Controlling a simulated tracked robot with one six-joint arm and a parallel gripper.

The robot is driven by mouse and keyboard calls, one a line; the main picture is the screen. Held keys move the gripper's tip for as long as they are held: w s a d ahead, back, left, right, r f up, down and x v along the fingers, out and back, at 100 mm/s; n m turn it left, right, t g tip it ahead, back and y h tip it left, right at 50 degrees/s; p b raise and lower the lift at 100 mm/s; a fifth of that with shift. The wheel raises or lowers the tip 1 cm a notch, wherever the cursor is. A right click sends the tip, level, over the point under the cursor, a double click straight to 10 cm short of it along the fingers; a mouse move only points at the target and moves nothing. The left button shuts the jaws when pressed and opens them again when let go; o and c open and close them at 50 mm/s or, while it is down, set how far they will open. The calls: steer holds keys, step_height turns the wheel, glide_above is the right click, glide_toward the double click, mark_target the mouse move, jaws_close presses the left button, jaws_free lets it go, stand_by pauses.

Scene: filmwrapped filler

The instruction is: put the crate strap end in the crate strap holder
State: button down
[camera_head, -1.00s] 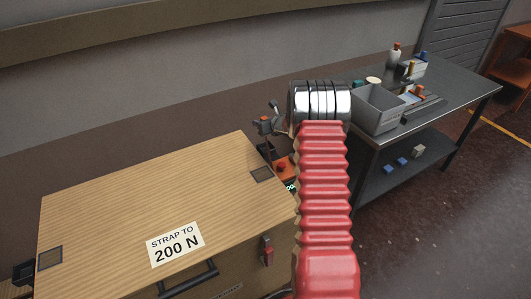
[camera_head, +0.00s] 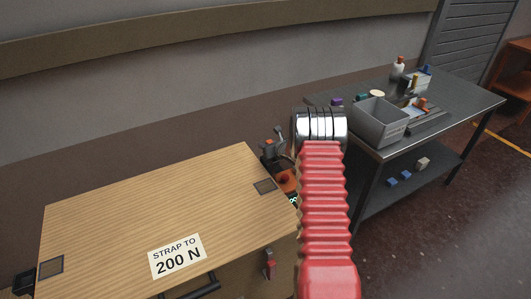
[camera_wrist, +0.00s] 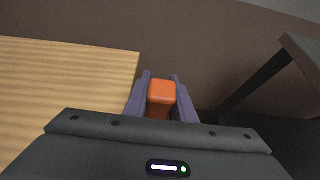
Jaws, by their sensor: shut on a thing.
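My gripper (camera_wrist: 161,80) is shut on an orange block-shaped piece (camera_wrist: 161,98), which I take to be the crate strap end. The piece sits between the two purple-grey fingers. A red fitting (camera_head: 270,268) sits on the crate's near side. I cannot tell whether it is the crate strap holder.
A metal table (camera_head: 455,95) with a grey bin (camera_head: 380,125) stands at the right.

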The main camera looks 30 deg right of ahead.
steer(key=shift+f, duration=1.8)
steer(key=shift+f, duration=0.1)
steer(key=c, duration=1.5)
jaws_free()
steer(key=v, duration=1.2)
steer(key=shift+a, duration=0.1)
